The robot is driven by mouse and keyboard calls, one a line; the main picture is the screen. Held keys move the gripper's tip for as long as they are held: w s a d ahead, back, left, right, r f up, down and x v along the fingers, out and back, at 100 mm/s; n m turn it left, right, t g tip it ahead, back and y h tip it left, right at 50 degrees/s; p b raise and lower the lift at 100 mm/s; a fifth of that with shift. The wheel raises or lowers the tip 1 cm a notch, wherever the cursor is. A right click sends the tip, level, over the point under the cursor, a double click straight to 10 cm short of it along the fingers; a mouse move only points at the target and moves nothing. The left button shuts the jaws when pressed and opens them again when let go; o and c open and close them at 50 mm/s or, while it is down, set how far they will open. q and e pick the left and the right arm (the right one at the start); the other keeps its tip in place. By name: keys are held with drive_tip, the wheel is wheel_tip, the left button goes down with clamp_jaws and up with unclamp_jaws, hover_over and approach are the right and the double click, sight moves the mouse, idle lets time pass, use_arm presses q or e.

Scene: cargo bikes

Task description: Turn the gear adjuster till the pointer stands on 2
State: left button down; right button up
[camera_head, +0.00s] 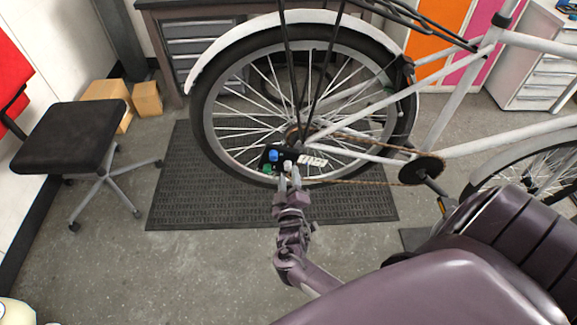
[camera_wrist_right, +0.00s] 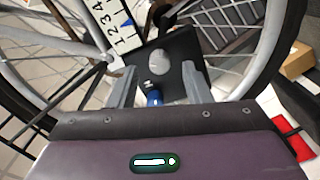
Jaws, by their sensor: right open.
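A small black panel (camera_head: 268,157) sits by the rear wheel's hub, with a blue knob (camera_head: 273,155), a pale knob (camera_head: 288,165) and a green part (camera_head: 267,168). In the wrist view the pale round knob (camera_wrist_right: 159,62) is on the dark panel (camera_wrist_right: 178,47), with a blue part (camera_wrist_right: 153,98) nearer me. A white scale (camera_wrist_right: 112,30) with numbers from 1 and blue marks lies beside it; I cannot tell which number the pointer stands on. My right gripper (camera_head: 289,180) is open, its fingertips (camera_wrist_right: 157,72) either side of the pale knob. Contact is not clear. My left gripper is out of view.
The white bike's rear wheel (camera_head: 205,120) stands over a dark mat (camera_head: 180,195). The chain and crank (camera_head: 420,170) are to the right. A black stool (camera_head: 70,135) and cardboard boxes (camera_head: 147,98) stand at left. Floor in front is clear.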

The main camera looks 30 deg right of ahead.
drive_tip(key=v, duration=0.5)
drive_tip(key=shift+w, duration=0.1)
idle(0.3)
drive_tip(key=s+a+f+g+y, duration=0.15)
drive_tip(key=s+f, duration=0.25)
drive_tip(key=f, duration=0.4)
drive_tip(key=s+a+f+g+y, duration=0.1)
drive_tip(key=s+f+g+y, duration=0.3)
drive_tip(key=f, duration=0.5)
drive_tip(key=s+a+f+g+y, duration=0.1)
drive_tip(key=s+a+f, duration=0.1)
drive_tip(key=s+f, duration=0.45)
drive_tip(key=s+f+g+y, duration=0.1)
drive_tip(key=s+f+g, duration=0.3)
drive_tip(key=s, duration=0.7)
drive_tip(key=s+a+f+m+g+y, duration=0.1)
drive_tip(key=s+f+g, duration=0.3)
drive_tip(key=s+f, duration=0.5)
drive_tip(key=shift+s+a+f+m+y, duration=0.15)
drive_tip(key=shift+s+a+m+y, duration=0.2)
drive_tip(key=shift+s, duration=0.75)
drive_tip(key=shift+w, duration=0.1)
